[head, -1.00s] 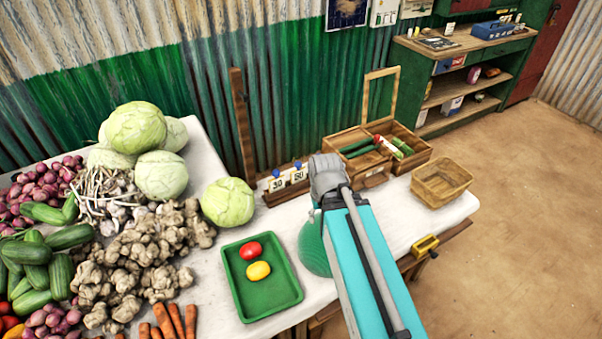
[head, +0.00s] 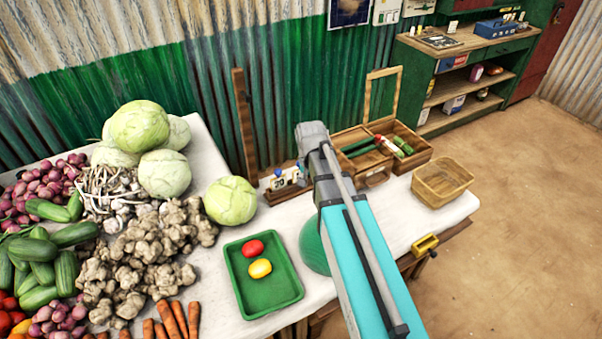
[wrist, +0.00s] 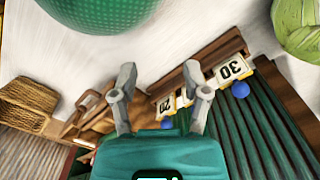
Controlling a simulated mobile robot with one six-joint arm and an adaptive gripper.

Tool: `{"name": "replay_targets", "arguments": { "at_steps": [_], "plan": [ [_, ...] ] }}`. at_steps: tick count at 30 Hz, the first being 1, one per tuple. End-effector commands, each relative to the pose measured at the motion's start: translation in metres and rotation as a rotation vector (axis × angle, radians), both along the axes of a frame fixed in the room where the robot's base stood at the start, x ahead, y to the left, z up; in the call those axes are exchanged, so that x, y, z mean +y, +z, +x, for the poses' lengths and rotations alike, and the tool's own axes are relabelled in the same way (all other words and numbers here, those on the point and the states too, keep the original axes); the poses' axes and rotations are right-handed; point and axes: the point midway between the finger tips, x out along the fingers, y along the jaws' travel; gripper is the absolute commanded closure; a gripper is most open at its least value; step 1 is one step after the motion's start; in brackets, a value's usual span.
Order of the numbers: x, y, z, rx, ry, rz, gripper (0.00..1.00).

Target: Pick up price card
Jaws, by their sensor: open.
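A white price card reading 30 (wrist: 233,68) with a blue knob stands in a brown wooden rack (wrist: 228,46). In the wrist view a second card (wrist: 166,105), its number unclear, stands farther left, beyond the fingertips. My right finger partly covers the rack's middle, where a yellow edge shows. In the head view the 30 card (head: 279,183) shows at the rack's left end, and my arm covers part of the right side. My gripper (wrist: 161,69) is open and empty, its fingertips over the tabletop and rack edge. The fingers are hidden in the head view.
A green ball-like object (wrist: 98,8) and a cabbage (wrist: 305,28) lie near the rack. A wooden box (head: 372,172) with bottles stands to its right, then a basket (head: 442,181). A green tray (head: 262,290) holds two vegetables. Corrugated wall stands behind.

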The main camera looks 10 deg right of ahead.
Motion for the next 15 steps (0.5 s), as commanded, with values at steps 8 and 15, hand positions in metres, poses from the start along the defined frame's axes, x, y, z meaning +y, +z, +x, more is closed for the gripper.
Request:
{"name": "replay_targets", "arguments": {
  "at_steps": [8,15],
  "plan": [
    [0.002,0.019,0.122,0.014,-0.397,-0.022,0.40],
    [0.003,0.027,0.178,0.018,-0.628,-0.038,0.40]
  ]
}}
